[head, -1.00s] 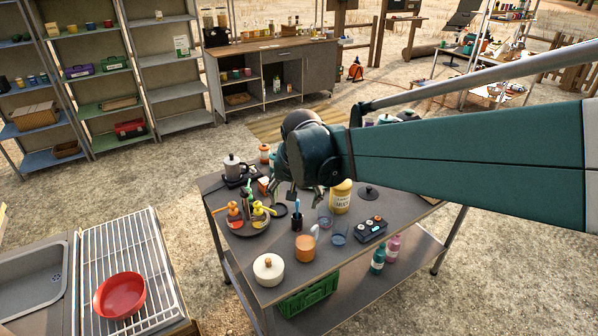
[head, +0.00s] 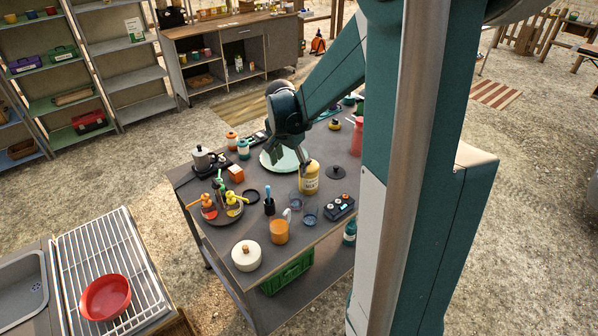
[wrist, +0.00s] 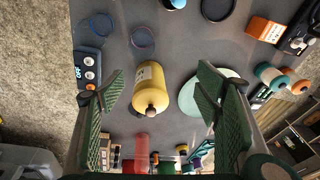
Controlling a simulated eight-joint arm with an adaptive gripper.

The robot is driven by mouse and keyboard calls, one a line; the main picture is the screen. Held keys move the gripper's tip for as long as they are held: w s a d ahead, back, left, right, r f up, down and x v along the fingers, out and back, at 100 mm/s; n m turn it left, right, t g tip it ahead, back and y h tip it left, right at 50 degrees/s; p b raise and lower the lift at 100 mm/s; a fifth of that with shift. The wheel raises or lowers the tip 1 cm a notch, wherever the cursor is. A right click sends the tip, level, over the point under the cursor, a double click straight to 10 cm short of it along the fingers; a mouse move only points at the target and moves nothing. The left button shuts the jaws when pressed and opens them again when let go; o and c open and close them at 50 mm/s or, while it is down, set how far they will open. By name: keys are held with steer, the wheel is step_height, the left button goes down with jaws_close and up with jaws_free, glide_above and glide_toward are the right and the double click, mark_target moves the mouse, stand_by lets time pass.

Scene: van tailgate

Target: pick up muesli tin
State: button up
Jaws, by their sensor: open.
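The muesli tin (head: 309,180) is a yellow cylinder with a pale label and a knobbed lid, standing upright on the grey table. In the wrist view the tin (wrist: 151,92) lies between and beyond my two fingers, its lid knob toward me. My gripper (head: 289,164) is open and empty, just left of and above the tin in the head view. In the wrist view its green pads (wrist: 163,112) are wide apart, with the tin nearer the left pad. No contact with the tin shows.
A pale plate (head: 272,160) lies behind the tin. Two clear glasses (head: 310,214) and a black control box (head: 341,207) stand in front of it. A red cylinder (head: 357,137) stands farther back.

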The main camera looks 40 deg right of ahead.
mark_target(309, 164)
steer(key=d+f+m+p, duration=0.1)
steer(key=d, duration=0.2)
steer(key=w+d+f+m+g+p, duration=0.1)
steer(key=d+f, duration=0.1)
steer(key=d, duration=0.1)
steer(key=d+f+m+p, duration=0.1)
steer(key=d+f, duration=0.1)
steer(key=shift+w+d+m, duration=0.2)
steer(key=shift+d+m, duration=0.2)
steer(key=shift+d+f+m+g+p, duration=0.3)
steer(key=shift+d+f, duration=0.2)
steer(key=shift+d, duration=0.2)
steer(key=shift+s+d+f, duration=0.1)
steer(key=shift+d+f, duration=0.05)
steer(key=shift+f, duration=1.15)
steer(key=shift+d+f+b, duration=0.15)
steer(key=shift+f, duration=1.15)
steer(key=shift+d+f+b, duration=0.1)
steer(key=shift+f+b, duration=0.05)
steer(key=shift+f, duration=1.15)
